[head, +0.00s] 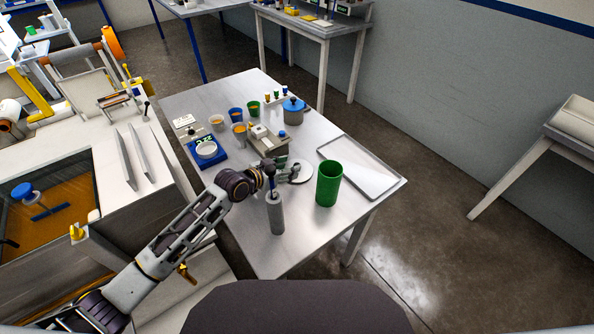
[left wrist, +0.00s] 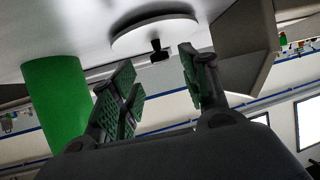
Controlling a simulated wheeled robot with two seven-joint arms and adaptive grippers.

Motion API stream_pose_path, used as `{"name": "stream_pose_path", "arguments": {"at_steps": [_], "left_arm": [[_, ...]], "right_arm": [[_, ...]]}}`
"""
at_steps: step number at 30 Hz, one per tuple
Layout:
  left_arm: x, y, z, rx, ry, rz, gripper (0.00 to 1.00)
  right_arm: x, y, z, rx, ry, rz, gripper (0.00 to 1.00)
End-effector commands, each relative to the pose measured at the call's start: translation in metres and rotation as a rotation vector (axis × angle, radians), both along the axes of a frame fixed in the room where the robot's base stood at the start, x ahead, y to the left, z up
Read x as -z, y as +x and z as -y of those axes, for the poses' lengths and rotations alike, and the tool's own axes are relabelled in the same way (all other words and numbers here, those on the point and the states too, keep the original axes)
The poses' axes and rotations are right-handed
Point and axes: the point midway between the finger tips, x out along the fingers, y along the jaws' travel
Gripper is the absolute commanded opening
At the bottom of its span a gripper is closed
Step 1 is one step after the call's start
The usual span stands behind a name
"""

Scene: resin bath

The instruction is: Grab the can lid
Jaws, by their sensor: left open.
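The can lid is a flat white disc (head: 302,174) with a small dark knob, lying on the metal table just left of the green can. The green can (head: 328,185) stands upright, open at the top. My right gripper is not in view.
A flat metal tray (head: 378,178) lies to the right. Behind are a blue scale (head: 205,157), cups, a blue-lidded pot (head: 293,116) and a boxy device (head: 264,142). The table's front is clear.

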Motion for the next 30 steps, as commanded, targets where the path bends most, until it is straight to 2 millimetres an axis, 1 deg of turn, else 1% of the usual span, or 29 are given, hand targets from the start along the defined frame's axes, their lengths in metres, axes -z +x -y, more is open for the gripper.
{"name": "stream_pose_path", "arguments": {"at_steps": [12, 30], "left_arm": [[0.015, 0.022, 0.019, 0.000, -0.002, 0.001, 0.46], [0.017, 0.024, 0.021, -0.001, 0.000, 0.001, 0.46]], "right_arm": [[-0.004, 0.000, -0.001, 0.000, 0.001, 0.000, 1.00], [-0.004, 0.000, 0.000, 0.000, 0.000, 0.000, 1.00]]}}
